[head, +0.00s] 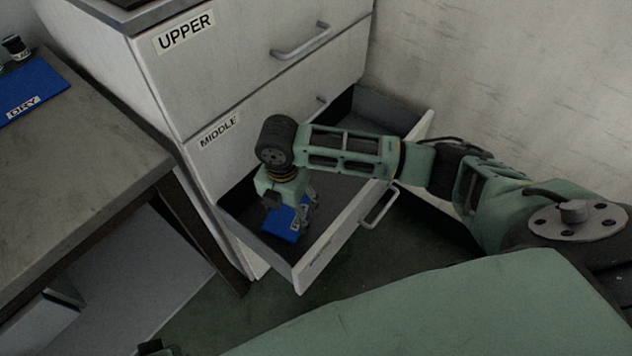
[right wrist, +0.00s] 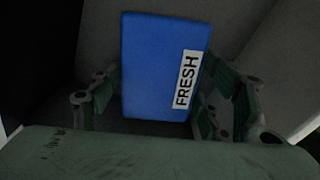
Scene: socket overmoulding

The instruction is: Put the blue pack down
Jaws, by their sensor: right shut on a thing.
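A blue pack (head: 283,222) with a white label is inside the open bottom drawer (head: 313,262), partly hidden by my right gripper. In the right wrist view the pack (right wrist: 155,65) reads FRESH and sits between the fingers. My right gripper (head: 296,211) points down into the drawer and is shut on this pack. I cannot tell whether the pack touches the drawer floor.
The UPPER drawer (head: 245,60) and MIDDLE drawer (head: 255,118) are closed. The open drawer's front wall and handle (head: 380,208) stand close to my right arm.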

